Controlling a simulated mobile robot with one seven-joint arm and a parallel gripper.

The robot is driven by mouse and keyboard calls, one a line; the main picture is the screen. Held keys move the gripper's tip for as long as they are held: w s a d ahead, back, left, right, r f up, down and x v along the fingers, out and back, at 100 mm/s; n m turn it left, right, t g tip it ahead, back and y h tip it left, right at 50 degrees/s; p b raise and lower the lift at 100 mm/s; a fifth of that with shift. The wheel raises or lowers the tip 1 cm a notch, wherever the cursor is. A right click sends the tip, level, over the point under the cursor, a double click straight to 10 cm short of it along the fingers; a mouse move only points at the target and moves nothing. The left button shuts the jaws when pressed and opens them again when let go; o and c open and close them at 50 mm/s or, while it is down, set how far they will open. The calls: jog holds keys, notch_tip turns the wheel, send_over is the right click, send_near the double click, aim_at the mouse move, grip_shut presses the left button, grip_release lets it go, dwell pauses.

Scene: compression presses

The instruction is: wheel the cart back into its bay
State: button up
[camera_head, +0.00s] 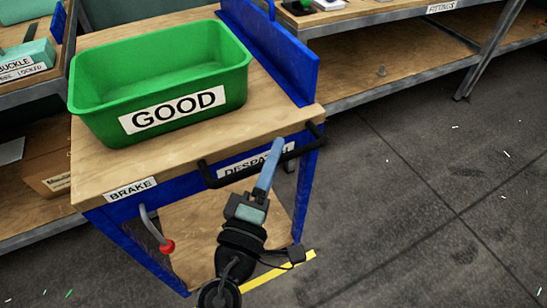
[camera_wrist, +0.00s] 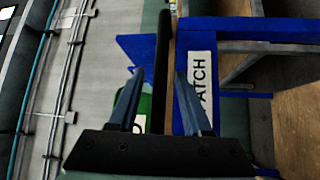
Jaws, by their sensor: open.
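The cart (camera_head: 95,165) has a wooden top, a blue frame and a lower wooden shelf. A black handle bar (camera_head: 225,179) runs across its near side, in front of a partly hidden DESPATCH label (camera_head: 232,171). A BRAKE label (camera_head: 132,189) sits above a lever with a red knob (camera_head: 167,246). My gripper (camera_head: 270,158) is at the handle bar, its blue fingers open. In the wrist view the black bar (camera_wrist: 164,50) runs between the two spread fingers of the gripper (camera_wrist: 160,78). Contact cannot be told.
A green bin (camera_head: 165,85) marked GOOD stands on the cart top. Shelving benches stand left (camera_head: 38,95) and right (camera_head: 400,68) of the cart, close to it. A yellow floor line (camera_head: 280,272) lies by the cart's near edge. The grey floor at right is open.

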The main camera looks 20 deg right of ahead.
grip_shut()
dwell(1.4)
